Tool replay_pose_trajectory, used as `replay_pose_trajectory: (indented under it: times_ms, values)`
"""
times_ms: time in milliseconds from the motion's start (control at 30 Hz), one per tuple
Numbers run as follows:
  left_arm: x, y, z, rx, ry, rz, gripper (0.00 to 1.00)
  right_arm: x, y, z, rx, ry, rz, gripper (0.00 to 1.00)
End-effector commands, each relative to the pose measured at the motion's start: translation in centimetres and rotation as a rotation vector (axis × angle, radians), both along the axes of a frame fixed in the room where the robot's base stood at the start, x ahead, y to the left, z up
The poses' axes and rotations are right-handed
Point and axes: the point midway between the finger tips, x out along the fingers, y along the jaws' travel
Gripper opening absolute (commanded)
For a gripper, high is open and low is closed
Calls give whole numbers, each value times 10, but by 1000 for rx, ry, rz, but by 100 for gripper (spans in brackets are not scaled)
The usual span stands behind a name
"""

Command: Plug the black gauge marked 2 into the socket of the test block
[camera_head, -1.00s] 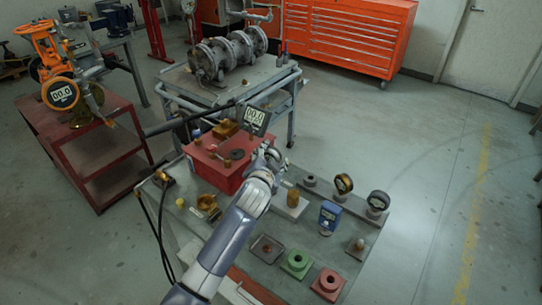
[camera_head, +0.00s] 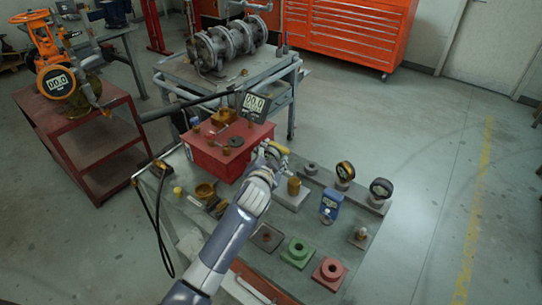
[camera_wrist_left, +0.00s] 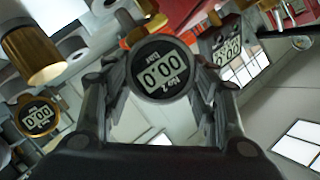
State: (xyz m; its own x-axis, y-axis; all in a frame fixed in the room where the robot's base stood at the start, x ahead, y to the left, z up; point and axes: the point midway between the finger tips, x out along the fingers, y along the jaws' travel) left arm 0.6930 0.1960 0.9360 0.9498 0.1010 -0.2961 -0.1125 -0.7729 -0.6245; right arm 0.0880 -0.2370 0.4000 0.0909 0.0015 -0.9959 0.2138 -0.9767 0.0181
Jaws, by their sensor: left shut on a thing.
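My left gripper (camera_head: 275,155) is at the right side of the red test block (camera_head: 213,160) on the bench. In the left wrist view the left gripper (camera_wrist_left: 160,82) is shut on a round black gauge (camera_wrist_left: 162,72). Its face reads 00.0 and No 2, upside down in that view. In the head view this gauge is mostly hidden by the hand. The block's socket is not clearly visible. My right gripper is not in view.
A square display (camera_head: 256,105) stands behind the block. A blue device (camera_head: 331,204), green block (camera_head: 298,250) and pink-red block (camera_head: 329,272) stand nearer. A black hose hangs left.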

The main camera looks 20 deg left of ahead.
Motion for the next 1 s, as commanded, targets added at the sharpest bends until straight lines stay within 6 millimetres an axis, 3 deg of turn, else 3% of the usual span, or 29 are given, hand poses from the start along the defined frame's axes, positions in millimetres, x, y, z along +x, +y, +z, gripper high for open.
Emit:
replay_pose_trajectory:
  times_ms: [1000]
  values:
    - [0,0,2,0,-1,0,24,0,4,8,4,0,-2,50]
